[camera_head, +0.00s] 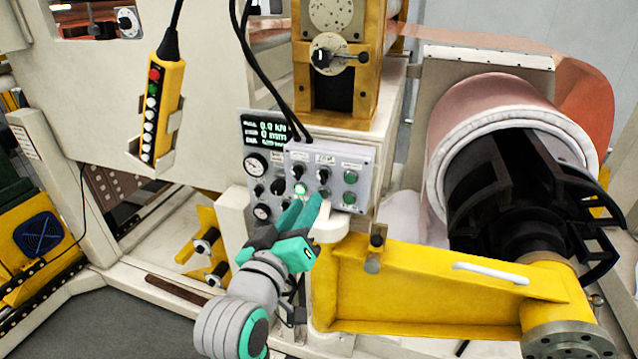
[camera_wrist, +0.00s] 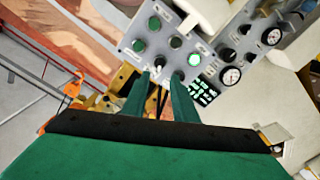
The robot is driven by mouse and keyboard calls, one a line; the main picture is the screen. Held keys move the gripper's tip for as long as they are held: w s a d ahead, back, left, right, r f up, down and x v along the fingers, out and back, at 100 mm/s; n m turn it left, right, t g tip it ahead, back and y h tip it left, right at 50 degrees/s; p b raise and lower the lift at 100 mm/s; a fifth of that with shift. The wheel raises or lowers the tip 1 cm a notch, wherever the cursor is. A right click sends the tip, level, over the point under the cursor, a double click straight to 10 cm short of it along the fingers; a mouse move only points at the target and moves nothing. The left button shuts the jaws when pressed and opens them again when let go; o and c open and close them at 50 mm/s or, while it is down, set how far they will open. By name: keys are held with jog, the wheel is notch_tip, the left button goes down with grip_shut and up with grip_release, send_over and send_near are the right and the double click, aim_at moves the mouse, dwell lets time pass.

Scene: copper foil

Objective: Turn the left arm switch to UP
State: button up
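A grey control box (camera_head: 333,168) hangs mid-picture in the head view, with black switches in its upper row, a lit green button (camera_head: 301,188) and green buttons at its right. One black switch (camera_head: 298,170) is at the upper left and another (camera_head: 323,173) beside it. Their labels are too small to read, so I cannot tell which is the left arm switch or its setting. My gripper (camera_head: 308,206) is at the box's lower edge, pointing up at it. In the wrist view my gripper (camera_wrist: 161,82) has its two green fingers apart, close to the box (camera_wrist: 170,30); contact is unclear.
A panel with a green display (camera_head: 267,130) and round gauges stands left of the box. A yellow pendant (camera_head: 161,110) hangs further left. Black cables drop to the box from above. A yellow arm (camera_head: 430,285) and a copper foil roll (camera_head: 475,120) are at the right.

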aim_at(320, 180)
jog(key=x, duration=0.9)
jog(key=shift+f, duration=0.1)
grip_shut()
